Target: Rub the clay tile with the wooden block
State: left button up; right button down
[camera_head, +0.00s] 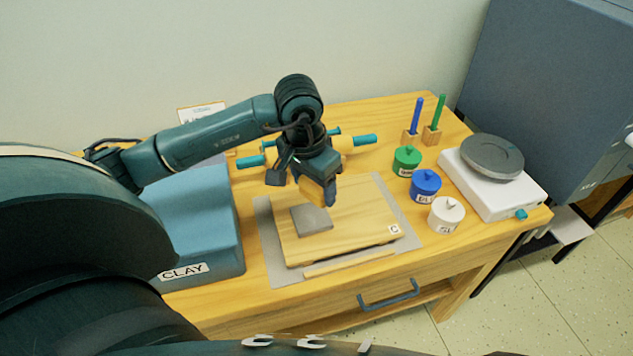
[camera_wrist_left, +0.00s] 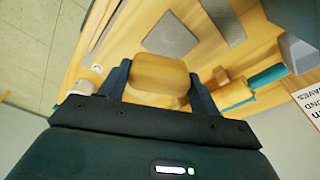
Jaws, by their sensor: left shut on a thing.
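The clay tile (camera_head: 311,220) is a flat grey square lying on the left part of a wooden board (camera_head: 365,222). The board carries a "C" label and rests on a grey mat (camera_head: 268,248). My left gripper (camera_head: 318,196) is shut on the wooden block (camera_head: 311,190), just behind the tile and over the board. In the left wrist view the block (camera_wrist_left: 158,76) sits between both fingers, with the grey tile (camera_wrist_left: 172,35) beyond it. Block and tile look apart; the exact height of the block is unclear. My right gripper is not seen.
A blue-grey box labelled "CLAY" (camera_head: 200,225) stands left of the mat. A rolling pin with teal handles (camera_head: 364,140) lies behind. A wooden strip (camera_head: 350,264) lies in front.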

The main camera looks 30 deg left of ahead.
aim_at(314, 202)
pick_arm(q)
notch_tip(314, 202, down, 4)
jog(key=shift+f+b, duration=0.2)
jog(key=shift+b, duration=0.7)
jog(key=shift+f, duration=0.4)
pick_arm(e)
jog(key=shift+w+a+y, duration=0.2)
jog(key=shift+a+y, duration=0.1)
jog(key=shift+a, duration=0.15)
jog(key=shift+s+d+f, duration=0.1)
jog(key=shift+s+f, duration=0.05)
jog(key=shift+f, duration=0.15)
pick_arm(q)
jog(key=shift+f+b, duration=1)
jog(key=shift+b, duration=0.2)
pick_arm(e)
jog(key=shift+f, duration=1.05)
